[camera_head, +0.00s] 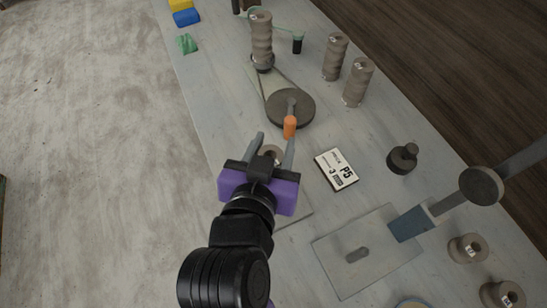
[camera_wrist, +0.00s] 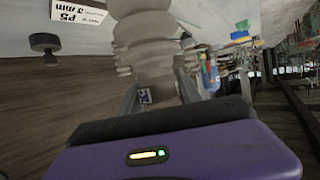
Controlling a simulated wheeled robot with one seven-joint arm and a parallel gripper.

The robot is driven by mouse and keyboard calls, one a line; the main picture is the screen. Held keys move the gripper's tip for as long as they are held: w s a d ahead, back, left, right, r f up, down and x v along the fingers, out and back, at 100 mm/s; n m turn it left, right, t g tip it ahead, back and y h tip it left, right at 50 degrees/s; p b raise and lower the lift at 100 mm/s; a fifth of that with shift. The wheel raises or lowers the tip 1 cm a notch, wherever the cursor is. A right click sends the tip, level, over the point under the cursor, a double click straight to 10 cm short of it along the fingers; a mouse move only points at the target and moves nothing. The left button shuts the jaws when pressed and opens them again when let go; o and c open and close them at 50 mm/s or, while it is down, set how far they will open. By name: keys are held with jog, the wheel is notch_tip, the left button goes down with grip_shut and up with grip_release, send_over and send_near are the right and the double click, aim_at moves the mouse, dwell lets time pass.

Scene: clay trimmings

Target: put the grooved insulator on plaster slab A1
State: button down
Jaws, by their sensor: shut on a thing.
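My gripper (camera_head: 273,146) is shut on a grey-beige grooved insulator (camera_wrist: 146,40), which fills the middle of the wrist view with its stacked ridges and a small label between the fingers. In the head view only a small part of the held insulator (camera_head: 273,153) shows between the fingers. A flat grey slab (camera_head: 335,262) with a small dark oblong piece on it lies at the lower right. Another flat slab (camera_head: 296,217) is partly hidden behind my gripper. I cannot read an A1 mark on either.
Other grooved insulators (camera_head: 335,57) stand at the back, one beside a round dark wheel (camera_head: 290,108) with an orange handle. A P5 card (camera_head: 336,169) and a dark knobbed weight (camera_head: 402,159) lie to the right. Spool-like pieces (camera_head: 467,248) stand at lower right.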

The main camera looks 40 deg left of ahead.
jog(key=shift+f, duration=2.5)
jog(key=shift+f, duration=0.2)
jog(key=c, duration=0.8)
grip_release()
jog(key=shift+r, duration=0.15)
jog(key=b+v, duration=0.1)
jog(key=v, duration=1.1)
